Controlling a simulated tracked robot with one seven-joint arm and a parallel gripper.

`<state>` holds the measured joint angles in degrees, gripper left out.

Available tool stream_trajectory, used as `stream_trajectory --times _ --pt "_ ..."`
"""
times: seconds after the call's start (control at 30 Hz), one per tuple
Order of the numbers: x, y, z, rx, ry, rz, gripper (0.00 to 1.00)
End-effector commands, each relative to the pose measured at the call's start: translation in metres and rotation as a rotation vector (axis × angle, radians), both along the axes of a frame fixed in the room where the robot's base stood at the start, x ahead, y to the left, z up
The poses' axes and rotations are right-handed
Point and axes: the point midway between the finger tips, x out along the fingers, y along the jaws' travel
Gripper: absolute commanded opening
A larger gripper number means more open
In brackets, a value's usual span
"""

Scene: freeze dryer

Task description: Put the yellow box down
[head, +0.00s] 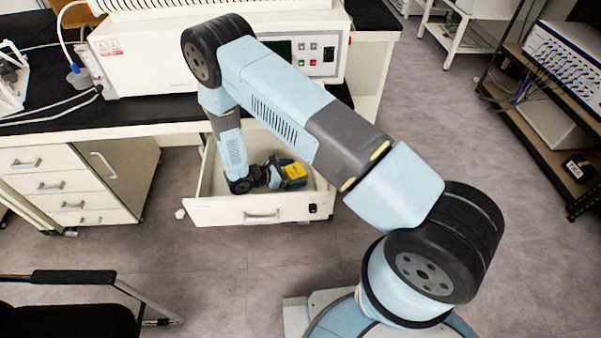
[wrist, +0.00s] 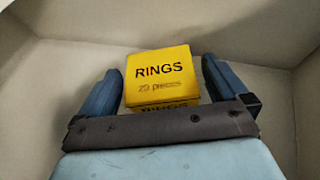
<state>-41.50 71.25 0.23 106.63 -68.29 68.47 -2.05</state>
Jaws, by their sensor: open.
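The yellow box (wrist: 160,72), labelled "RINGS", lies between the two blue fingers of my gripper (wrist: 162,85) in the wrist view. The fingers are open, with a narrow gap visible on each side of the box. In the head view, the yellow box (head: 294,171) is inside the open white drawer (head: 225,211), towards its right part. My gripper (head: 285,173) is down in the drawer around the box. The box's underside is hidden, but it appears to rest on the drawer floor.
The drawer walls (wrist: 60,55) rise close around my gripper. A black-topped bench (head: 150,112) with a white machine (head: 140,65) stands above the drawer. A chair (head: 70,300) is at lower left, and a shelf rack (head: 560,130) at right. The floor between is clear.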

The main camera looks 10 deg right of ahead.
Motion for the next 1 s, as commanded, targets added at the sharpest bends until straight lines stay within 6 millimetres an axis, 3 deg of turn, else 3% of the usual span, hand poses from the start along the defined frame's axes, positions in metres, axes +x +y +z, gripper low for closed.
stream_trajectory --times 0.3,0.5,0.7,1.0 --pt "-0.020 0.054 0.024 0.002 -0.001 0.001 1.00" --pt "-0.029 0.078 0.034 0.001 0.000 0.000 1.00" --pt "-0.034 0.088 0.039 0.000 0.000 -0.001 1.00" --pt "-0.030 0.087 0.051 0.016 -0.010 -0.025 1.00"
